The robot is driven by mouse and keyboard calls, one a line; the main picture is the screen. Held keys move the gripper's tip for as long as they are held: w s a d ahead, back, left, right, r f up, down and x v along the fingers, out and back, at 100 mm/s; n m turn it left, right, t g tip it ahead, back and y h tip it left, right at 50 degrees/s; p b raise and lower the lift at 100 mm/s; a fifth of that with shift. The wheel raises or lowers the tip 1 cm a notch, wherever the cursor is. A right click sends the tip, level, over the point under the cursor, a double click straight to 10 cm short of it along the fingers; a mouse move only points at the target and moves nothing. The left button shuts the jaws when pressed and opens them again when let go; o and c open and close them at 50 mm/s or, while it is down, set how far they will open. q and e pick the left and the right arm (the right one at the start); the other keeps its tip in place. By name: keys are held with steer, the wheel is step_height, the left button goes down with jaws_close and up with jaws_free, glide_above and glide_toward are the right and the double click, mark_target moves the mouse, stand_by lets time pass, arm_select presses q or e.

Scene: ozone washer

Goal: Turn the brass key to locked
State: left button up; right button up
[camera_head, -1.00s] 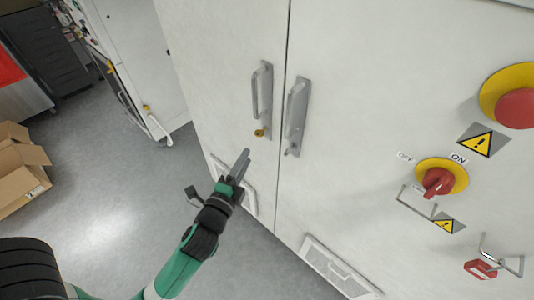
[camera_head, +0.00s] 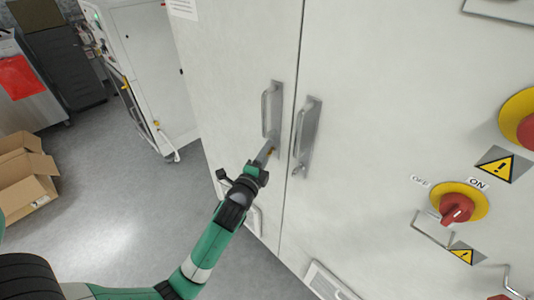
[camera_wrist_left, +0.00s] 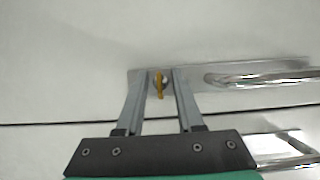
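The small brass key (camera_wrist_left: 160,85) sits in the lower end of the left door's handle plate. In the left wrist view it stands between the two fingertips of my left gripper (camera_wrist_left: 160,78), with a gap on each side, and the fingers are apart. In the head view my left gripper (camera_head: 265,152) reaches up to the bottom of the left handle plate (camera_head: 272,98). There the fingers mostly hide the key, and only a bit of brass colour shows beside them. My right gripper is not in view.
The right door's handle (camera_head: 307,135) is close by, across the door seam. A red rotary switch (camera_head: 457,208) on a yellow disc is farther right. An open cardboard box (camera_head: 25,178) lies on the floor at left. The floor beside the cabinet is clear.

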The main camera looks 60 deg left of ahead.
arm_select(q)
jaws_close()
stand_by(0.4)
